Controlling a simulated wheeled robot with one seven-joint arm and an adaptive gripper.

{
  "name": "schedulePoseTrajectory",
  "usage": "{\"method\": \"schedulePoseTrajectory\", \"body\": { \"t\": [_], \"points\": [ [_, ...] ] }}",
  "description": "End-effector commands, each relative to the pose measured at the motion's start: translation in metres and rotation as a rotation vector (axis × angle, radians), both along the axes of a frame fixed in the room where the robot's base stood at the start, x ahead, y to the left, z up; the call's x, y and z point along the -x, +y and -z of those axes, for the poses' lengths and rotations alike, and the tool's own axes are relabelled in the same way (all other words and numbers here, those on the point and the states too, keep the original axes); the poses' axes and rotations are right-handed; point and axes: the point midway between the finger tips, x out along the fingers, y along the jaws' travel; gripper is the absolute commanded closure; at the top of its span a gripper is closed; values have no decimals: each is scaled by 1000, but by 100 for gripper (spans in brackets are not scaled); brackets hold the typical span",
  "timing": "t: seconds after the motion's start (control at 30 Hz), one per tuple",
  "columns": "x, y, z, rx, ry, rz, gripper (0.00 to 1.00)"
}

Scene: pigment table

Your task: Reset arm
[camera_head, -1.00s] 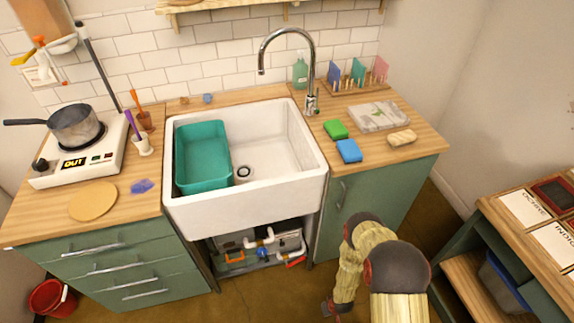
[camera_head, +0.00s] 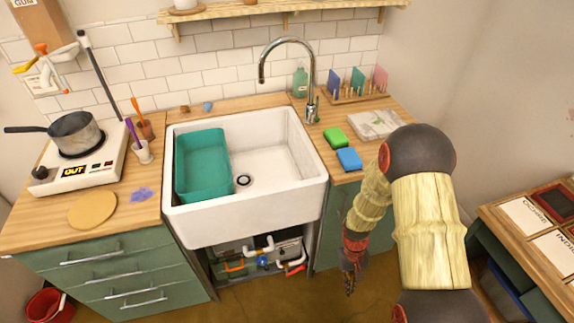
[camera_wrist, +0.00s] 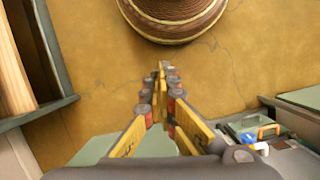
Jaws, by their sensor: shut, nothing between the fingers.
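My gripper (camera_head: 350,281) hangs low in front of the counter, at the right of the sink, pointing down toward the floor. In the wrist view my gripper (camera_wrist: 160,72) shows its yellow fingers with their tips together and nothing between them. Below the fingers is bare ochre floor (camera_wrist: 105,85). My arm is folded in front of the right cabinet and hides the right end of the counter.
A white sink (camera_head: 250,210) holds a teal basin (camera_head: 205,190). A green sponge (camera_head: 335,137) and a blue sponge (camera_head: 349,159) lie right of it. A hotplate (camera_head: 85,165) carries a pot (camera_head: 74,132). A labelled wooden table (camera_head: 495,210) stands at right.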

Motion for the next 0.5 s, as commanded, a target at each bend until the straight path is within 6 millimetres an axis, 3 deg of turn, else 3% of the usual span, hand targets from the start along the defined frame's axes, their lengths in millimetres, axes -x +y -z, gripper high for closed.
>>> {"method": "schedulePoseTrajectory", "body": {
  "t": [0.03,0.2,0.5],
  "points": [
    [-3,0,-28,2,-14,6,100],
    [4,3,-112,4,-44,28,100],
    [36,11,-236,-7,-149,59,100]
  ]
}}
